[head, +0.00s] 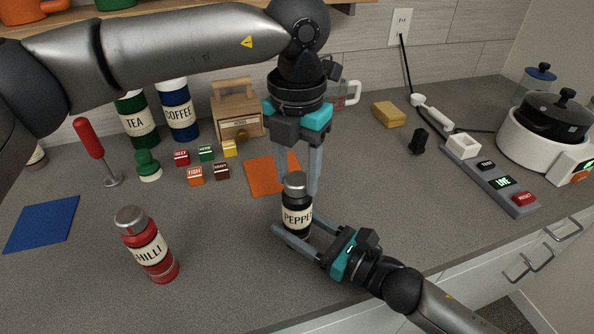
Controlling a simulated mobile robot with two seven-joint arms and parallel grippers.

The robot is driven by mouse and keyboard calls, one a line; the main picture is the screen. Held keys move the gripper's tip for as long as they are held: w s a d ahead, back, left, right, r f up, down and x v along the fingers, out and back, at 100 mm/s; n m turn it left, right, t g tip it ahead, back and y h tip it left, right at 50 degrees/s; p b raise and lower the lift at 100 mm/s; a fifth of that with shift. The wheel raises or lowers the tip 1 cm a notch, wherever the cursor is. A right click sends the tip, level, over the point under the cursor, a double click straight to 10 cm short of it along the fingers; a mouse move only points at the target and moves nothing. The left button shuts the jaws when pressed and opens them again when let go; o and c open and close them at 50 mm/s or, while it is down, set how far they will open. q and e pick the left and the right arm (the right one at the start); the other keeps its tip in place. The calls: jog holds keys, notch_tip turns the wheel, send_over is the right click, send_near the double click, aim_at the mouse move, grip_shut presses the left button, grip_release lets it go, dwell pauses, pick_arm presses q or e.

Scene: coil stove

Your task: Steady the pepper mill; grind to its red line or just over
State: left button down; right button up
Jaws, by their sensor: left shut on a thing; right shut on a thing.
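The pepper mill (297,217), dark with a cream PEPPER label and a grey cap, stands upright on the grey counter near the middle. My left gripper (301,188) points down from above, with its fingers shut on the mill's top at the cap. My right gripper (291,230) reaches in from the lower right and is shut around the mill's lower body. One of its fingers passes in front of the mill's base; the other is mostly hidden. I cannot make out a red line on the mill.
A red chilli mill (148,246) stands at the front left. An orange mat (262,176) lies behind the pepper mill, with several small coloured blocks to its left. A grey panel (492,178) with a green LIVE display and a red button lies at right.

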aim_at(297, 179)
pick_arm(q)
jog(key=shift+c, duration=1.5)
grip_release()
notch_tip(297, 179, up, 12)
